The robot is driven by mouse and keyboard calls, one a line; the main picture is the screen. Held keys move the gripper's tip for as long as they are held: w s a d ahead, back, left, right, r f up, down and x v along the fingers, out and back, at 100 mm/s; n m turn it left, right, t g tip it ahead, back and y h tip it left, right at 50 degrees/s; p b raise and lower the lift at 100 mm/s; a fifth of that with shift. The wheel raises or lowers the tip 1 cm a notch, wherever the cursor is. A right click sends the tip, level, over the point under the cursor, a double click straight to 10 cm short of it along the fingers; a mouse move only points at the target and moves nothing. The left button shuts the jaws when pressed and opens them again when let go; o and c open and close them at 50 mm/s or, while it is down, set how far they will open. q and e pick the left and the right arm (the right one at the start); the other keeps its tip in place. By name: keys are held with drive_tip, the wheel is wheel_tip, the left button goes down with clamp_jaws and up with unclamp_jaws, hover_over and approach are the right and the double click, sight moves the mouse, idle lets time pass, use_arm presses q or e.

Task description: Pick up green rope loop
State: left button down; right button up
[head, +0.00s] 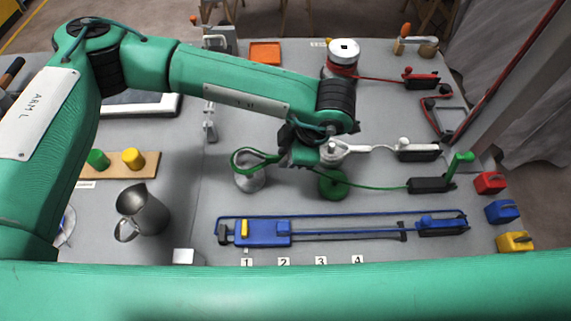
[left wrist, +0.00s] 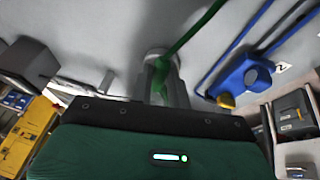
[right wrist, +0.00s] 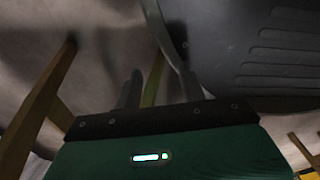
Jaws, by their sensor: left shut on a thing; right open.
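The green rope loop (head: 236,160) shows in the head view as a thin ring at the top of a short grey metal post (head: 250,181). I cannot tell whether it is around the post or just above it. My left gripper (head: 284,157) is shut on the loop's right side. In the left wrist view the green rope (left wrist: 196,37) runs up and right from between the fingers. A green line (head: 380,188) joins the green drum (head: 333,186) to a dark block with a green lever (head: 459,164). My right gripper (right wrist: 158,88) is open and empty, seen only in its wrist view.
A blue slider (head: 263,233) with a blue rope lies in front. A metal pitcher (head: 146,212) stands at left, near green and yellow pegs. A white fitting (head: 333,151) is beside the left gripper. Red, blue and yellow blocks (head: 515,242) line the right edge.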

use_arm(q)
wheel_tip(320, 180, up, 14)
drive_tip(key=b, duration=0.1)
drive_tip(key=shift+b, duration=0.3)
use_arm(e)
drive_tip(key=shift+w+a+r, duration=0.2)
drive_tip(key=shift+w+r, duration=0.1)
drive_tip(key=shift+w, duration=0.5)
drive_tip(key=shift+w+a+r, duration=0.15)
drive_tip(key=shift+w+r, duration=0.1)
drive_tip(key=shift+w, duration=0.55)
use_arm(q)
drive_tip(key=shift+f, duration=0.1)
use_arm(e)
drive_tip(key=shift+s+f, duration=0.15)
drive_tip(key=shift+s, duration=0.1)
